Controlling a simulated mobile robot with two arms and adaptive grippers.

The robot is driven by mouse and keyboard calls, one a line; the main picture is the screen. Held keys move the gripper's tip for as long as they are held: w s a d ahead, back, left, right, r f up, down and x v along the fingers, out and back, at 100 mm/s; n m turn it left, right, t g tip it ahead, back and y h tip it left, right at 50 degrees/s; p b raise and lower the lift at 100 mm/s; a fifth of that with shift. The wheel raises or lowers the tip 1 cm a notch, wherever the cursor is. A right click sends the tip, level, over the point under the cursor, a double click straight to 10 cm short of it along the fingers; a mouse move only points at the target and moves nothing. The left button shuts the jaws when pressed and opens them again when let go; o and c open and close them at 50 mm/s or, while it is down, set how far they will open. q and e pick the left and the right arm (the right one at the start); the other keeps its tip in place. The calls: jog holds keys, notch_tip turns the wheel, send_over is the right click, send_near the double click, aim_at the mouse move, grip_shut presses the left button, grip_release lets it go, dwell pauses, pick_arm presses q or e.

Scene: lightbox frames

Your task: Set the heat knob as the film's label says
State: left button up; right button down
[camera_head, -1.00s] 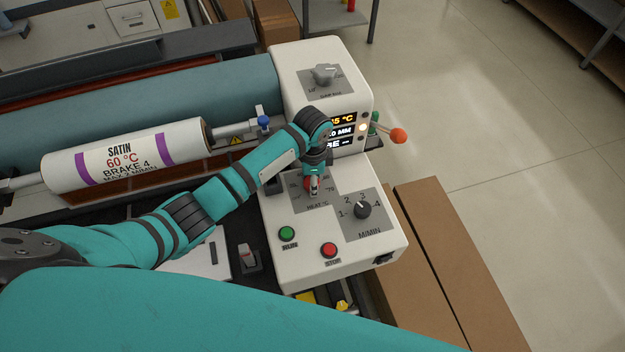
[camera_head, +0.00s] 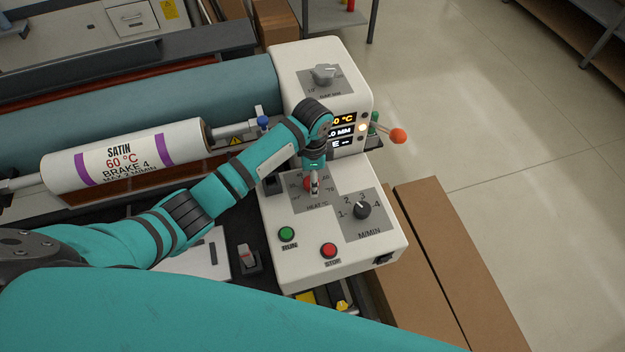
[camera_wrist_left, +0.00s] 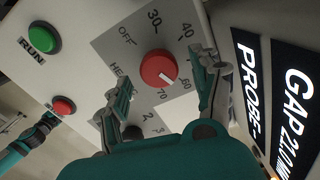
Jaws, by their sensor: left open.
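The film roll (camera_head: 190,141) lies at the left; its label reads SATIN, 60 °C, BRAKE 4, with a smaller speed line below. The red heat knob (camera_wrist_left: 158,67) sits on a grey dial plate marked OFF, 30, 40, 60 and 70 in the left wrist view. Its white pointer line aims toward 60. My left gripper (camera_wrist_left: 162,78) is open, with one finger on each side of the knob; I cannot tell whether either touches it. In the head view my left gripper (camera_head: 314,184) partly hides the knob. The temperature display (camera_head: 343,119) is partly covered; "0 °C" shows.
The M/MIN knob (camera_head: 362,210) is close right of the heat dial. The green RUN button (camera_head: 287,234) and red STOP button (camera_head: 329,250) are in front. The gap knob (camera_head: 325,74) is behind. An orange ball-ended lever (camera_head: 397,136) sticks out at the right.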

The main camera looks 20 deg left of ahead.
pick_arm(q)
notch_tip(320, 180, up, 10)
dwell(0.3)
jog(key=shift+f, duration=0.15)
